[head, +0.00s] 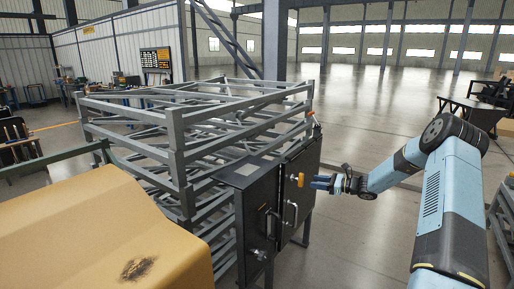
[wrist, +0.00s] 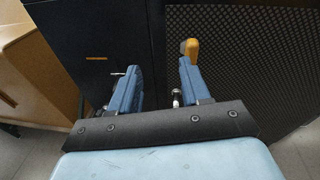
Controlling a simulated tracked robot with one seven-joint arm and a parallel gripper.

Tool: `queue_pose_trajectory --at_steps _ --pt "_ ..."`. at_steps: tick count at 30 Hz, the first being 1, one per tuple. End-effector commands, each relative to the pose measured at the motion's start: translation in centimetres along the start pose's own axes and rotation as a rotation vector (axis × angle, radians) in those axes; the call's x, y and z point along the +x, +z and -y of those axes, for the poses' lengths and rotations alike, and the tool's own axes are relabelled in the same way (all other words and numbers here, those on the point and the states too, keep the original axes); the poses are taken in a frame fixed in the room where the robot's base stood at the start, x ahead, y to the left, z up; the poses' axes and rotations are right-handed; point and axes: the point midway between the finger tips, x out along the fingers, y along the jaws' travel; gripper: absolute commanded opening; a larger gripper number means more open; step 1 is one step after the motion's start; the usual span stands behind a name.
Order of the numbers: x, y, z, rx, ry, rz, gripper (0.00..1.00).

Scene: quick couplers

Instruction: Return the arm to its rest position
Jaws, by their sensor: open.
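My arm reaches in from the right in the head view. My gripper (head: 319,182) is in front of the black cabinet (head: 253,210), a little right of a yellow-orange part (head: 300,180) on its front. In the wrist view my gripper (wrist: 159,68) has its two blue fingers spread apart with nothing between them. The yellow-orange part (wrist: 190,47) shows just beyond the right finger's tip. I cannot tell whether they touch. Small metal fittings show beside the fingers.
A grey metal frame stack (head: 180,150) stands behind the cabinet. A tan curved cover (head: 90,230) fills the lower left. The cabinet front carries metal handles (head: 291,213). Open concrete floor (head: 370,120) lies behind and right of the cabinet.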

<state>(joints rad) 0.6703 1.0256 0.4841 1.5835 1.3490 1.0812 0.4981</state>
Motion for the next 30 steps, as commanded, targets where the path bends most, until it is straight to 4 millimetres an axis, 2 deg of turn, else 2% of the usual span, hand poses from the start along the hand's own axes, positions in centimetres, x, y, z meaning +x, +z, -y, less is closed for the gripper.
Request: queue_pose_trajectory --at_steps 1,3,13,23,30 --pt "0.5 1.6 -1.0 -0.046 0.036 -0.030 0.47" --pt "0.9 3.4 -2.3 -0.104 0.085 -0.069 0.47" --pt "1.7 10.8 -8.9 -0.377 0.295 -0.242 0.47" --pt "0.5 17.2 -15.6 -0.650 0.482 -0.402 0.47" --pt "-1.4 21.3 -20.4 -0.844 0.605 -0.508 0.47"
